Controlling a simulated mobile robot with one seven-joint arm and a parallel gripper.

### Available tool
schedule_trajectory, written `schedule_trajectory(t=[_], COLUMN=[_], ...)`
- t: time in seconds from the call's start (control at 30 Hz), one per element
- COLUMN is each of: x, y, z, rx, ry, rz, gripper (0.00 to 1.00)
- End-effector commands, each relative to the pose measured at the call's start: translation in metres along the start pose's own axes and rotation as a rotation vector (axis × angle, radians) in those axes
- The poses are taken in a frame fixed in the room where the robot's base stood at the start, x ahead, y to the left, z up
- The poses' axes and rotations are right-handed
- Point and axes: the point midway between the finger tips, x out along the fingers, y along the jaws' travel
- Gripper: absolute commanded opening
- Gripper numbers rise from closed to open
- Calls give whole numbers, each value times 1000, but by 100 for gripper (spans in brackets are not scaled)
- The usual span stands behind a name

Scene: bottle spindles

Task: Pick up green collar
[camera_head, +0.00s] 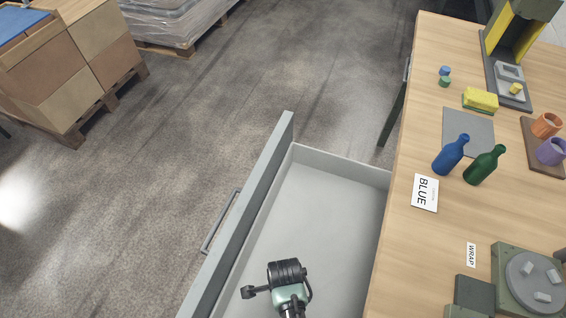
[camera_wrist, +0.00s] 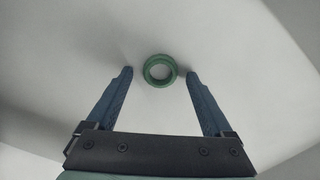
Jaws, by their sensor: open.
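The green collar (camera_wrist: 159,70) is a small ring on the pale floor of the open drawer, seen in the wrist view. It sits between and slightly beyond the tips of my gripper (camera_wrist: 160,75). The gripper's two blue fingers are spread apart, with the right tip very near the collar's edge; I cannot tell if they touch. In the head view my arm reaches down into the drawer (camera_head: 318,205), and the collar and fingertips are hidden there.
Grey drawer walls surround my gripper. The wooden table (camera_head: 400,240) to the right holds a blue bottle (camera_head: 451,155), a green bottle (camera_head: 484,167), a BLUE card (camera_head: 425,193) and a yellow sponge (camera_head: 480,99). Small blue and green pieces (camera_head: 445,81) stand farther back.

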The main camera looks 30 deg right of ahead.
Motion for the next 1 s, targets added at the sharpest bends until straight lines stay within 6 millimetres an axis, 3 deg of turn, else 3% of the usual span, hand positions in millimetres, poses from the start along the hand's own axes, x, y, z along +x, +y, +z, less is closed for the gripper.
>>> schedule_trajectory(t=[0.17, 0.6, 0.67, 0.87, 1.0], x=[0, -1, -1, -1, -13], y=[0, 0, 0, 0, 0], z=[0, 0, 0, 0, 0], rx=[0, 0, 0, 0, 0], ry=[0, 0, 0, 0, 0], rz=[0, 0, 0, 0, -1], gripper=[86, 8, 0, 0, 0])
